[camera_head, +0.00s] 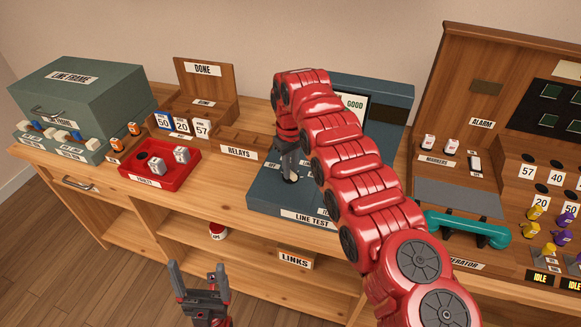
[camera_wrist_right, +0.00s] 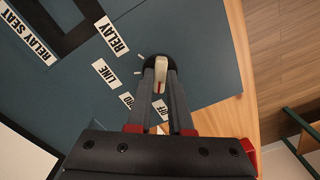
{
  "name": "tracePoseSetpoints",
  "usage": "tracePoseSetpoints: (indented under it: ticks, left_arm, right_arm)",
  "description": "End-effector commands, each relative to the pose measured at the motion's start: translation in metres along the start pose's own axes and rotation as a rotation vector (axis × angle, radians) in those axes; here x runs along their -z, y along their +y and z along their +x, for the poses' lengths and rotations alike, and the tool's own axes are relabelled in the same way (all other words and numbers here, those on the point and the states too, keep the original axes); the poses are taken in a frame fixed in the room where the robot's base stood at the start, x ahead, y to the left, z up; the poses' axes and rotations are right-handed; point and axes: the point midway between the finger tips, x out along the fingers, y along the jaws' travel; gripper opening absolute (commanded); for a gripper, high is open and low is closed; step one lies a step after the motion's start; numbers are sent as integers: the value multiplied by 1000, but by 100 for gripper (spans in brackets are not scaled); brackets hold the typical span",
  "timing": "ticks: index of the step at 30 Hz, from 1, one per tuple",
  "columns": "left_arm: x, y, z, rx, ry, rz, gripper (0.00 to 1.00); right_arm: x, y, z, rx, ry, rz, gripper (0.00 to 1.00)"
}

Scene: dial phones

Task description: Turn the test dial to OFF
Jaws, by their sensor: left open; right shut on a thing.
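The line test box (camera_head: 262,190) is blue-grey and stands on the counter, its upright screen reading GOOD (camera_head: 355,103). My right gripper (camera_head: 289,178) reaches down onto its top from above. In the right wrist view, my right gripper (camera_wrist_right: 160,85) is shut on the pale pointer of the test dial (camera_wrist_right: 159,76), which has a black round base. Labels RELAY, LINE and OFF lie around the dial; one more is partly hidden by the fingers. Which label the pointer faces is hard to tell. My left gripper (camera_head: 200,285) is open and empty, low in front of the counter.
A red FAULTY tray (camera_head: 187,181) with white relays stands left of the box, near the RELAYS holder (camera_head: 238,152). A teal handset (camera_head: 465,230) lies on the right. My right arm covers part of the test box.

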Motion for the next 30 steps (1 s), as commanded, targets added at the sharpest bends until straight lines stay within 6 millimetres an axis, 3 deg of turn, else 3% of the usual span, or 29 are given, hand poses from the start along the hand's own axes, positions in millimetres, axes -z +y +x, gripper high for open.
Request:
tracePoseSetpoints:
  ticks: [12,28,29,30]
  left_arm:
    - [0,0,2,0,0,0,87]
    - [0,0,2,0,0,0,87]
    - [0,0,2,0,0,0,87]
    - [0,0,2,0,0,0,87]
  right_arm:
    - [0,0,0,0,1,-184,0]
    - [0,0,0,-1,1,-209,0]
    - [0,0,0,-1,1,-209,20]
    - [0,0,0,-1,1,-209,28]
